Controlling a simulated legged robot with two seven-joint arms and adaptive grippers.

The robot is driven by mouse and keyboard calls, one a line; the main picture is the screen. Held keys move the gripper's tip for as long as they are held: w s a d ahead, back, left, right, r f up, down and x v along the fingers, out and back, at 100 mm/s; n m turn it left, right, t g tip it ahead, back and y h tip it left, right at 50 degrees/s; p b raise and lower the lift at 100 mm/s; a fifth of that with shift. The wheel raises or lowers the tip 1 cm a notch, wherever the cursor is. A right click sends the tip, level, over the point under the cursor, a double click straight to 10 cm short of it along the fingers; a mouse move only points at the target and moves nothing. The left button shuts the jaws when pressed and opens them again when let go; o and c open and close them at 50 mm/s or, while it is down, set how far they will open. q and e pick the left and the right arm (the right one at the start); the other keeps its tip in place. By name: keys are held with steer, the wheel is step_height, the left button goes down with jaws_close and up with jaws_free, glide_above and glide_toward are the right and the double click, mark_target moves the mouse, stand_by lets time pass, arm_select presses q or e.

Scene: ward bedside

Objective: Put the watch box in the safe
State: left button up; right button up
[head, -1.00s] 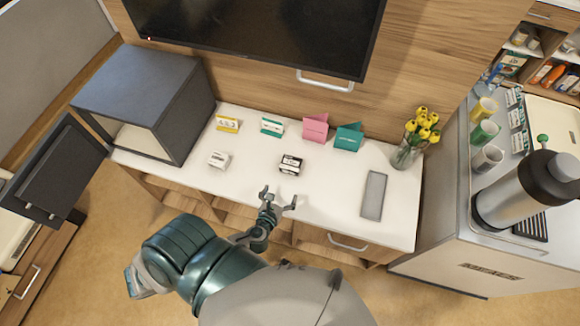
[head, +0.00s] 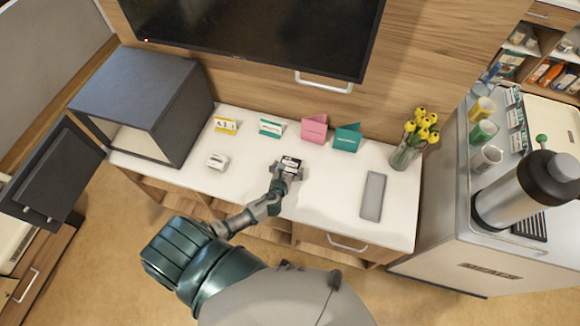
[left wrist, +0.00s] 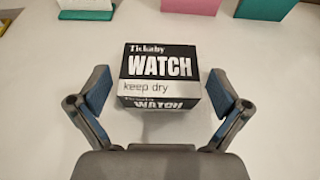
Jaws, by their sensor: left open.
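The watch box (head: 291,163) is a small black and white box on the white counter. In the left wrist view the box (left wrist: 160,75) shows the words "WATCH" and "keep dry". My left gripper (head: 286,172) is open at the box, and in the left wrist view its fingers (left wrist: 158,100) stand on either side with gaps between them and the box. The safe (head: 150,100) is a dark grey box at the left end of the counter, its door (head: 58,175) swung open to the left. My right gripper is not in view.
A small white box (head: 217,161) sits between the safe and the watch box. Yellow (head: 226,125), teal (head: 348,138) and pink (head: 315,129) cards stand behind. A grey slab (head: 373,196) and a vase of yellow flowers (head: 405,155) are to the right.

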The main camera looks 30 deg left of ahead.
arm_select(q)
steer(key=shift+x, duration=1.2)
steer(key=shift+s, duration=0.1)
steer(key=c, duration=1.2)
